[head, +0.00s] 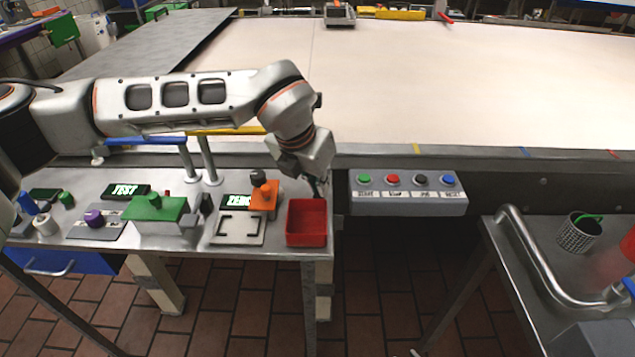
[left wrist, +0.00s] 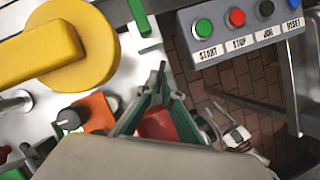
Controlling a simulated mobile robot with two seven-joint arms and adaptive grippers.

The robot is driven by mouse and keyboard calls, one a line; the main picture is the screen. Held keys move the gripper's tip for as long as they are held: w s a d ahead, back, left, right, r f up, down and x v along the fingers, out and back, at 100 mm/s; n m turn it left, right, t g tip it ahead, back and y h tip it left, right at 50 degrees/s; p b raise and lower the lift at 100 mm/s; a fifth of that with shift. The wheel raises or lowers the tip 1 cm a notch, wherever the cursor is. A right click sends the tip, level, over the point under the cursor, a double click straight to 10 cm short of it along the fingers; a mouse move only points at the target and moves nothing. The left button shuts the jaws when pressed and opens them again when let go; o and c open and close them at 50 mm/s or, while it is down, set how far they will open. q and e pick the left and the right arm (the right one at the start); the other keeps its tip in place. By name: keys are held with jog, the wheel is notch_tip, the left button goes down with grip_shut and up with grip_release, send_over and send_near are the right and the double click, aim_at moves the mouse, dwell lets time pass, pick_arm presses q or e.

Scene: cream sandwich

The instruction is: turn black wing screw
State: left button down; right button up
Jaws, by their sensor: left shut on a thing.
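My left gripper (head: 318,186) points down just behind the red bin (head: 306,222), beside the end of the conveyor. In the left wrist view the gripper's fingers (left wrist: 161,84) come together in front of the bin (left wrist: 158,123). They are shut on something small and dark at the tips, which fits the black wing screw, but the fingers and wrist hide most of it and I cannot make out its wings.
An orange block with a dark knob (head: 258,178) stands left of the bin. A button box (head: 408,193) is to the right. A yellow handle (head: 227,130) rises behind the bench and looms large in the left wrist view (left wrist: 60,55). The conveyor (head: 440,90) is bare.

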jog(key=shift+w+r, duration=0.1)
jog(key=shift+r, duration=0.05)
pick_arm(q)
jog(key=c, duration=2.5)
grip_release()
jog(key=shift+c, duration=0.2)
jog(key=shift+r, duration=0.1)
jog(key=v, duration=1.2)
